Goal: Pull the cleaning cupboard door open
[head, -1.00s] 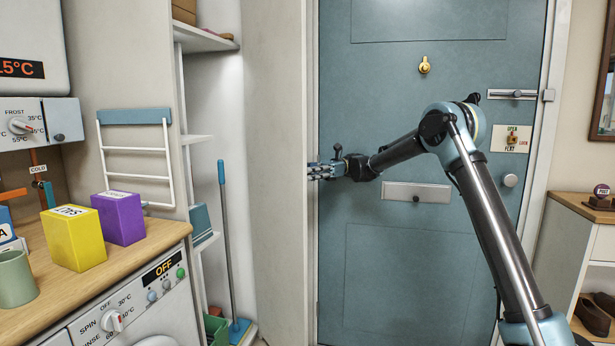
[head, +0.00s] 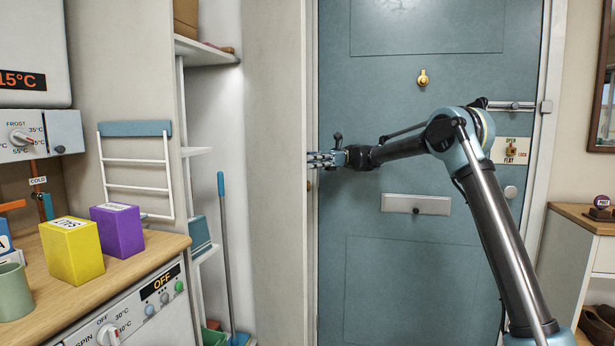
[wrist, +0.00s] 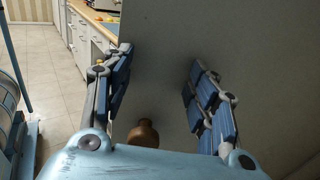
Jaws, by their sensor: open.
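The cleaning cupboard door (head: 274,140) is the tall pale panel in the head view. It stands swung out, with the cupboard's inside showing to its left. My gripper (head: 318,159) is at the door's right edge, partly overlapping it. In the wrist view the door (wrist: 240,60) is a dark grey face beyond my fingers. My gripper there (wrist: 160,90) is open, its two blue-padded fingers spread apart. A round wooden knob (wrist: 143,133) shows low between the fingers, and they do not close on it. The palm casing hides part of the view below the knob.
The cupboard holds shelves (head: 205,50) and a blue broom (head: 224,240). A worktop (head: 140,262) with a yellow box (head: 70,250) and purple box (head: 117,230) is left. A blue front door (head: 420,270) stands behind my arm. A shoe cabinet (head: 580,245) is right.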

